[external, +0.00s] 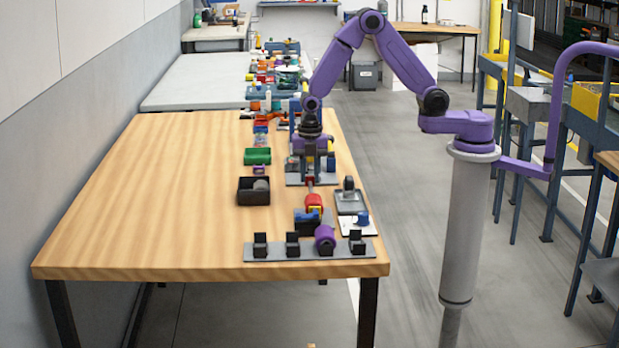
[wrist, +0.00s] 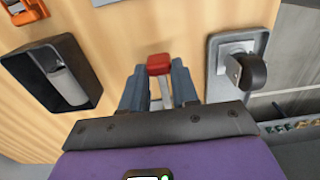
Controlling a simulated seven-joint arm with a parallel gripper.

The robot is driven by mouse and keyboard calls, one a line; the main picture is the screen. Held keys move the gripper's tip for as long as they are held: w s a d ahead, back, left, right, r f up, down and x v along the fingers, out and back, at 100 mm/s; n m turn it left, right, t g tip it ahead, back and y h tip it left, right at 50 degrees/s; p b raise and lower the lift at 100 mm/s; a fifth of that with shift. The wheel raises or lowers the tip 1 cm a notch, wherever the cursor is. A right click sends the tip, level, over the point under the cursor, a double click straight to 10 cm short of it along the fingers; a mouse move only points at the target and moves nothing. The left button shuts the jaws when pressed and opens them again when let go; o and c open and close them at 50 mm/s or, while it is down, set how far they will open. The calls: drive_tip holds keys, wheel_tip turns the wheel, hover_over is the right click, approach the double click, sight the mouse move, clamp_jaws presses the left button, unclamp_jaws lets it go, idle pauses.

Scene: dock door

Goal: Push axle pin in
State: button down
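My gripper (external: 310,165) points down over the right side of the wooden table. In the wrist view its two blue-grey fingers (wrist: 160,88) stand apart. A small red block-shaped end (wrist: 159,64) with a thin grey shaft shows between and just past them. This may be the axle pin, but I cannot tell for sure. I cannot see whether the fingers touch the shaft. In the external view a thin shaft and a red piece (external: 313,202) show just below the gripper. The hole for the pin is not clearly visible.
A black tray (wrist: 35,55) with a grey cylinder is to the left. A grey tray (wrist: 218,85) with a black-wheeled caster (wrist: 246,70) is to the right. A rack (external: 290,253) with black brackets and a purple cylinder (external: 324,238) lies at the near edge. The table's left is clear.

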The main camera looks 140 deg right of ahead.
sight(312, 184)
drive_tip(key=w+a, duration=0.6)
drive_tip(key=shift+w+a, duration=0.25)
drive_tip(key=c, duration=0.8)
unclamp_jaws()
drive_tip(key=shift+c, duration=0.2)
drive_tip(key=shift+r, duration=0.6)
wheel_tip(312, 184, up, 16)
drive_tip(key=shift+r, duration=0.15)
drive_tip(key=shift+a, duration=0.1)
